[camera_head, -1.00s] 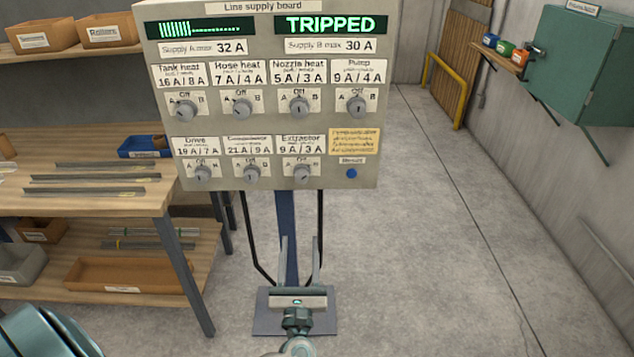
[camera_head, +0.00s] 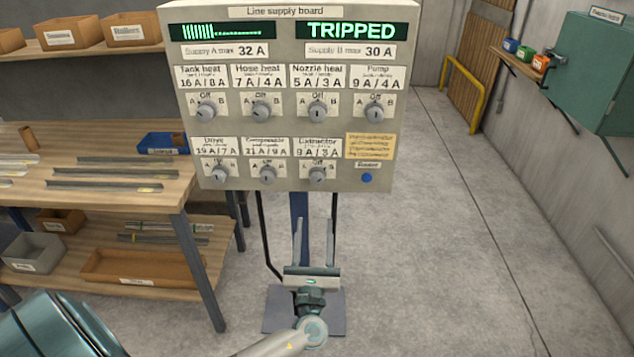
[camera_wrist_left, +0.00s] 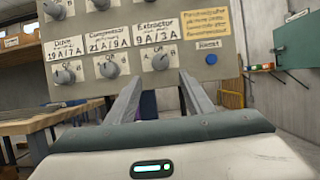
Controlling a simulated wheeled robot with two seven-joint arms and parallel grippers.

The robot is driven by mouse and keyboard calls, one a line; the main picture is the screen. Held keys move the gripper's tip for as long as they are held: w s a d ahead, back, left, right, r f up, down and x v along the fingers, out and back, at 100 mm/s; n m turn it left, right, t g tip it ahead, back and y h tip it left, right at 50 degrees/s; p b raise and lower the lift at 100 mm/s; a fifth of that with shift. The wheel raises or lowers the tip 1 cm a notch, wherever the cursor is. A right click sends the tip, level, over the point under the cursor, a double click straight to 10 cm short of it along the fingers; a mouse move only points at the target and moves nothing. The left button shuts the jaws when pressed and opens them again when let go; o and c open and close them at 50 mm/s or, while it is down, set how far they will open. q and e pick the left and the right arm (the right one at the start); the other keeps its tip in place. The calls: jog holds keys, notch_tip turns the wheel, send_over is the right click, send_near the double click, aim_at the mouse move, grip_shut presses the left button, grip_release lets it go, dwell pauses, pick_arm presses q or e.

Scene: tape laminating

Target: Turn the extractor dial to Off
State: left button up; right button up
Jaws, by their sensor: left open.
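The extractor dial (camera_head: 317,175) is a grey round knob in the lower row of the line supply board (camera_head: 385,75), under the label Extractor 9A/3A. It also shows in the left wrist view (camera_wrist_left: 160,62), where its pointer looks tilted towards the right; its exact setting is hard to read. My left gripper (camera_head: 315,237) is open and empty. It is below the board, under the extractor dial and not touching it. In the left wrist view its two fingers (camera_wrist_left: 158,80) point up towards the dial. My right gripper is not seen.
Other dials sit close by, such as the compressor dial (camera_head: 268,175). The blue reset button (camera_head: 367,178) is to the right, below a yellow note. The board's right display (camera_head: 351,31) reads TRIPPED. A wooden workbench (camera_head: 110,205) stands at left. The floor at right is clear.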

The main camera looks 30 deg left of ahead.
aim_at(317, 183)
pick_arm(q)
jog(key=p+x, duration=0.3)
jog(key=x, duration=0.9)
jog(key=shift+w+a+r+p, duration=0.15)
jog(key=shift+w+a+p, duration=0.2)
jog(key=shift+w, duration=0.1)
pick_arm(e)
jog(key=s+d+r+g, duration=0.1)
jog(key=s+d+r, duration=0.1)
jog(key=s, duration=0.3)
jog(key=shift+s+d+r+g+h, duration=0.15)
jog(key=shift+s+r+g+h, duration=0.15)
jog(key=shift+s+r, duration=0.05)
pick_arm(q)
jog(key=c, duration=1)
jog(key=shift+c, duration=0.2)
